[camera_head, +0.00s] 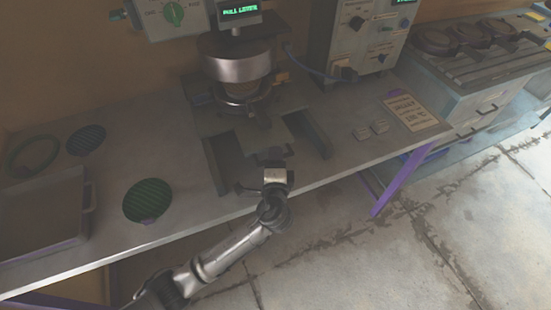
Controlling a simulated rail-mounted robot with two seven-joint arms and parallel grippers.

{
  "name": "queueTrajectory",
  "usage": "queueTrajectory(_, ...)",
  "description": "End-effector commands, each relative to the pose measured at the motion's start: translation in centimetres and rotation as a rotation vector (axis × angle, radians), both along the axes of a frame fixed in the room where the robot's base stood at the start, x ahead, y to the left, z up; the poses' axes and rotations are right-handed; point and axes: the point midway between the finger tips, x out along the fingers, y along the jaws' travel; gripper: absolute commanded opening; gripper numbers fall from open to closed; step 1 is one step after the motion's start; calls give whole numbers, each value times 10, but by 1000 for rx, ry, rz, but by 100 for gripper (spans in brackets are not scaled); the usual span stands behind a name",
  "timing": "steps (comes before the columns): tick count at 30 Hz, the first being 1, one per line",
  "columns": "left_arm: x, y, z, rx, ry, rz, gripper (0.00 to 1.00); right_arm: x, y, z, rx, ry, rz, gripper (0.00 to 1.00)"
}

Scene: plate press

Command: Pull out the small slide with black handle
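The press (236,66) stands on the bench, with a round metal head above a lower ring. In front of it, two dark rails (307,133) run toward the bench's front edge. A small dark part (268,154), which looks like the slide's black handle, sits between the rails. My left gripper (272,168) is at the front edge of the bench, just in front of this dark part. Its fingers are small and dark against the part, so I cannot tell whether they touch it or are open. My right gripper is not in view.
A green ribbed disc (147,200), a darker disc (86,140) and a ring (33,154) lie at the left near a grey tray (45,215). Small light blocks (371,130) and a sign (416,112) lie at the right. A control box (368,40) stands behind.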

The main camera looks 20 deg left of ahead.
Motion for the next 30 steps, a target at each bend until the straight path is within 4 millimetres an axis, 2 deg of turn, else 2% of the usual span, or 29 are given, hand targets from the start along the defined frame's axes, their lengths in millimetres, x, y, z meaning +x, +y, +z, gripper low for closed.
queueTrajectory(8,1,0,0,0,0,0,38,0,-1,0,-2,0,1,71)
queueTrajectory(21,1,0,0,0,0,0,0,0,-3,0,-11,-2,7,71)
queueTrajectory(30,1,0,0,0,1,-1,0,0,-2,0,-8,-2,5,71)
